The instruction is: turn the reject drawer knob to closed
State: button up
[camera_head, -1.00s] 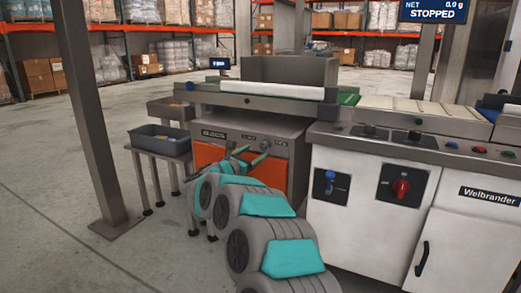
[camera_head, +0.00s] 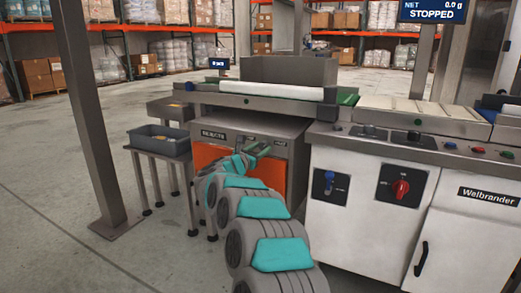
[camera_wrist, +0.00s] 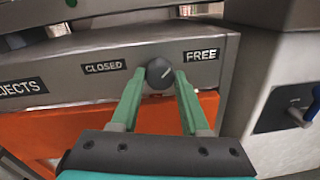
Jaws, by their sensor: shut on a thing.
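The reject drawer knob (camera_wrist: 160,74) is round and dark grey, on a grey metal panel between a CLOSED label (camera_wrist: 105,66) on its left and a FREE label (camera_wrist: 201,54) on its right. A faint pale mark on its face seems to point up and right, towards FREE. My gripper (camera_wrist: 160,80) has its two green fingers on either side of the knob and is shut on it. In the head view my gripper (camera_head: 258,149) is at the panel and covers the knob. The orange drawer front (camera_wrist: 75,130) lies below the panel.
A dark grey bin (camera_head: 160,140) stands on a small table left of the machine. To the right, a white cabinet has a blue switch (camera_head: 329,181) and a red rotary switch (camera_head: 400,189). A steel post (camera_head: 88,120) stands at left. The floor at left is clear.

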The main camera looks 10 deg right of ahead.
grip_shut()
jog(key=shift+n, duration=0.3)
jog(key=n, duration=0.4)
jog(key=shift+b, duration=0.4)
jog(key=n+p, duration=0.1)
jog(key=n, duration=0.4)
jog(key=n+p, duration=0.2)
jog(key=n, duration=0.2)
jog(key=shift+r+n+t, duration=0.1)
jog(key=shift+n+t, duration=0.2)
jog(key=shift+n+p, duration=1.4)
jog(key=shift+n, duration=0.6)
jog(key=shift+f+n, duration=0.2)
jog(key=shift+n, duration=0.1)
